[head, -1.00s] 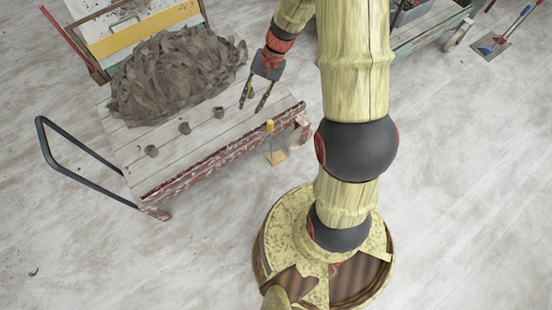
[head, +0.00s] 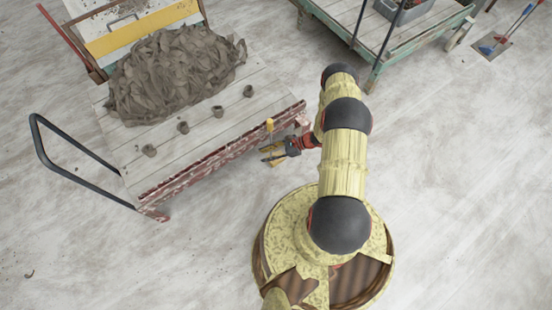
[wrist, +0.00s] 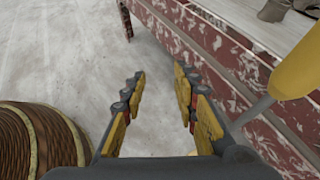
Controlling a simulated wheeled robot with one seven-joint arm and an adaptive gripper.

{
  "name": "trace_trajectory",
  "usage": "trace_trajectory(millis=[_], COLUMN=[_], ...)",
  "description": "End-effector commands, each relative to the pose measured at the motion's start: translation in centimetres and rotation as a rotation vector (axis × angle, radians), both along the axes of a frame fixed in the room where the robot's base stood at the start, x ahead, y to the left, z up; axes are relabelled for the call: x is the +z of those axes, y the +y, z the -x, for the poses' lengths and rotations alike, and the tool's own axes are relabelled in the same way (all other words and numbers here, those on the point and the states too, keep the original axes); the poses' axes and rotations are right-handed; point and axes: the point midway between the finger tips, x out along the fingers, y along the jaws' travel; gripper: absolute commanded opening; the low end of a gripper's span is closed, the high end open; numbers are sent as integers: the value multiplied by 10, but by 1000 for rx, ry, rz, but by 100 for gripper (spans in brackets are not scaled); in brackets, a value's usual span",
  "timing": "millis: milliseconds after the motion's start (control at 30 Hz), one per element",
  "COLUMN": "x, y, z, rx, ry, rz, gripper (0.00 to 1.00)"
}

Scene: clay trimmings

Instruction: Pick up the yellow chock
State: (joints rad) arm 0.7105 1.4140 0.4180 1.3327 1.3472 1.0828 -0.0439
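The yellow chock (head: 270,124) shows in the head view as a yellow upright grip at the near edge of the red cart. My gripper covers much of its lower part. In the wrist view a yellow grip (wrist: 295,75) with a thin grey shaft fills the right edge, right of my fingers; the foot of the shaft is hidden. My gripper (head: 265,154) is low beside the cart, pointing left. In the wrist view my gripper (wrist: 160,78) is open, with only bare floor seen between the fingertips.
The red cart (head: 205,166) bears a clay trimmings heap (head: 170,75) and several small brown lumps (head: 183,127); its side is close to my right finger in the wrist view. A green cart (head: 400,45) stands at the upper right.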

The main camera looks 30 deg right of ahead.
Motion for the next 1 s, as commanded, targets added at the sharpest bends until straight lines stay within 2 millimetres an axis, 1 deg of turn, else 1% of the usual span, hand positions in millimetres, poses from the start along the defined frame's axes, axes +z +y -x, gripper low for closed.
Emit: trace_trajectory(millis=[33,67,100,200,300,400,533,633,700,1000], x=[-28,-42,-60,-103,-137,-161,-176,-181,-184,-197], y=[-4,-8,-15,-33,-50,-67,-87,-94,-94,-86], z=[-5,-9,-15,-22,-21,-19,-17,-19,-24,-53], rx=[-92,-151,-229,-417,-575,-704,-824,-864,-874,-871], ry=[5,3,1,-6,-15,-27,-50,-61,-65,-65], rz=[-19,-28,-38,-59,-69,-73,-72,-71,-70,-70], gripper=[30,30,30,30,30,30,30,30,30,30])
